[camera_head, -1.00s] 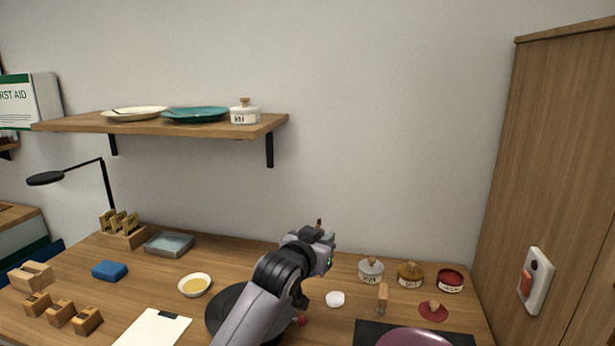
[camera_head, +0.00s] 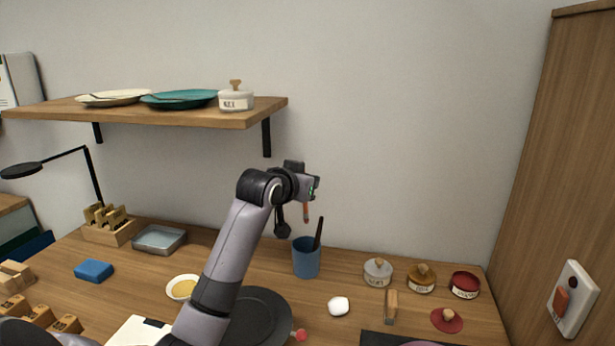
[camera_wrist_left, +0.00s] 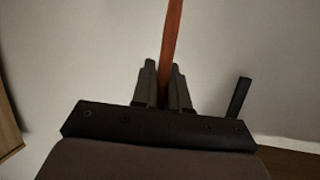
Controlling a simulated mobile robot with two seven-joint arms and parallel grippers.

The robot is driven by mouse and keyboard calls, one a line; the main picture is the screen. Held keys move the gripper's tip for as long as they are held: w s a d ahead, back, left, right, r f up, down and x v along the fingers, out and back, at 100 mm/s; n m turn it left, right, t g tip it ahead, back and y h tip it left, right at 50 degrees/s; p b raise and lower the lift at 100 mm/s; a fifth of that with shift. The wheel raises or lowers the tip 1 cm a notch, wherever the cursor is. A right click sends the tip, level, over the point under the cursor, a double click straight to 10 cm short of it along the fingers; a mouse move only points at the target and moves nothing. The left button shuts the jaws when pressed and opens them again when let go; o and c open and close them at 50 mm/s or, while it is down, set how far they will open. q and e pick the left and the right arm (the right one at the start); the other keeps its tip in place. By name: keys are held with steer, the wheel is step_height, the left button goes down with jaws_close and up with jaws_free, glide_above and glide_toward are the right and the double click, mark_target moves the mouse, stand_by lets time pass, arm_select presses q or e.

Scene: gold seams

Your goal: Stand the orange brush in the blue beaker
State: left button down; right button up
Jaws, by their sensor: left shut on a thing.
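The blue beaker (camera_head: 306,262) stands upright on the table, with a dark-handled tool (camera_head: 319,233) leaning in it. My left gripper (camera_head: 308,193) is above the beaker and shut on the orange brush (camera_head: 306,213), whose orange end hangs down over the beaker, apart from its rim. In the left wrist view the orange brush (camera_wrist_left: 171,45) runs between the two fingers of my left gripper (camera_wrist_left: 164,80). Most of the brush is hidden by the gripper in the head view. My right gripper is not in view.
A shelf (camera_head: 190,114) with plates and a lidded jar is on the wall at the left. Several small jars (camera_head: 421,278) stand right of the beaker, with a white lump (camera_head: 338,306) in front. A dark round disc (camera_head: 268,318) lies by my arm.

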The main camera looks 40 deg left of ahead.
arm_select(q)
steer(key=shift+f, duration=2.15)
step_height(320, 180, down, 7)
steer(key=b, duration=0.3)
steer(key=c, duration=1.1)
jaws_free()
steer(key=shift+o, duration=0.2)
steer(key=v, duration=0.7)
